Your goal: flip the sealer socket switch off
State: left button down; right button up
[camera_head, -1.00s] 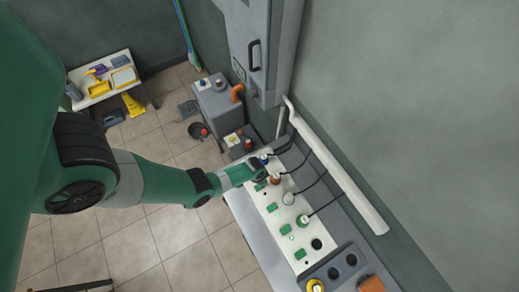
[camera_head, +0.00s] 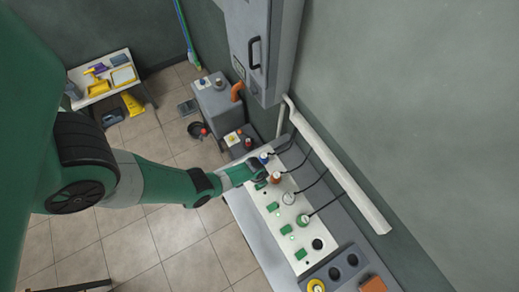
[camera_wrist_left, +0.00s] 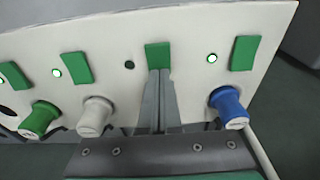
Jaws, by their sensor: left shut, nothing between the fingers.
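A pale socket panel (camera_head: 262,205) carries a row of green rocker switches, small indicator lights and coloured plugs. In the left wrist view, my left gripper (camera_wrist_left: 159,75) is shut and empty, its fingertips at the lower edge of a green switch (camera_wrist_left: 158,55). I cannot tell whether they touch it. The indicator (camera_wrist_left: 129,65) left of this switch is dark. Indicators farther left (camera_wrist_left: 57,72) and right (camera_wrist_left: 212,58) glow green. My left gripper hides whatever plug sits below this switch. No readable label shows which switch is the sealer's. My right gripper is not in view.
A blue plug (camera_wrist_left: 228,108) stands close right of my fingers, a white plug (camera_wrist_left: 95,115) to their left, a green plug (camera_wrist_left: 38,118) beyond. Black cables run from the plugs toward a pale wall pipe (camera_head: 345,180). A grey cabinet (camera_head: 262,50) hangs above.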

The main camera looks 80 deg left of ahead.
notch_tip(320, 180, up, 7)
jog(key=p, duration=0.6)
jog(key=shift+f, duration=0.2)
